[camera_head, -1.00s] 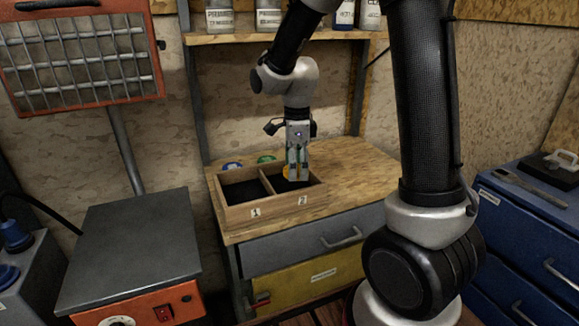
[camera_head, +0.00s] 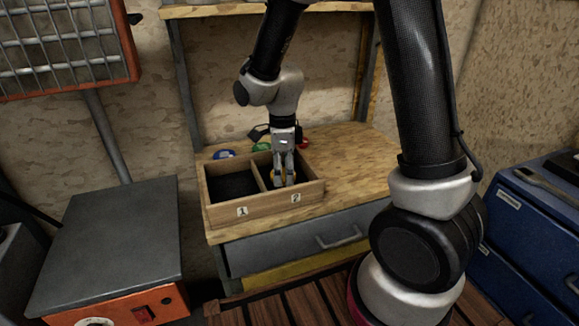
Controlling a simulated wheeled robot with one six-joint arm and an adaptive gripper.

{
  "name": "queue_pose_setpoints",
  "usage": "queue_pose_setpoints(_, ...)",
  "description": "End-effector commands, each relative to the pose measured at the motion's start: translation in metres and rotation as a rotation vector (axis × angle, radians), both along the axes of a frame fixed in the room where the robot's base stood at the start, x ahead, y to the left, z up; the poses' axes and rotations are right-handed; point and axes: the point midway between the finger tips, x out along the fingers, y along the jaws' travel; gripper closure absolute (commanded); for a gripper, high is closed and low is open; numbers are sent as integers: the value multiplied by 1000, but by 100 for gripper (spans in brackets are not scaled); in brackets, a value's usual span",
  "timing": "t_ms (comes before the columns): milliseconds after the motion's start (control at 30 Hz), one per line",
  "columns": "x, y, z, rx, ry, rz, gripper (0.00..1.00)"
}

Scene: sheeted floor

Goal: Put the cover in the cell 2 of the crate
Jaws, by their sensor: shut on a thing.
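The wooden crate (camera_head: 268,206) stands on the workbench, with cells marked 1 and 2 on its front wall. My gripper (camera_head: 283,182) points down into cell 2, the right-hand cell. It is shut on a small yellow-orange thing (camera_head: 274,178), which seems to be the cover. The fingers hide most of the cover, and I cannot tell whether it touches the cell floor. Cell 1 (camera_head: 232,186) looks dark and empty.
A blue (camera_head: 223,154), a green (camera_head: 261,147) and a red item (camera_head: 303,144) lie behind the crate. The bench top (camera_head: 355,160) is clear to the right. A grey-topped box (camera_head: 110,235) stands left, blue drawers (camera_head: 530,235) right.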

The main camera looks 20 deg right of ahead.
Motion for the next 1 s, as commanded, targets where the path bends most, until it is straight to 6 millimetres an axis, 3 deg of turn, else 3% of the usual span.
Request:
queue_pose_setpoints(367,-1,2,-5,0,0,-1,68)
queue_pose_setpoints(400,-1,2,-6,0,0,-1,35)
queue_pose_setpoints(500,-1,2,-6,1,-1,-1,17)
queue_pose_setpoints(867,-1,2,-4,1,-1,-1,15)
queue_pose_setpoints(1000,0,2,8,2,-4,-1,15)
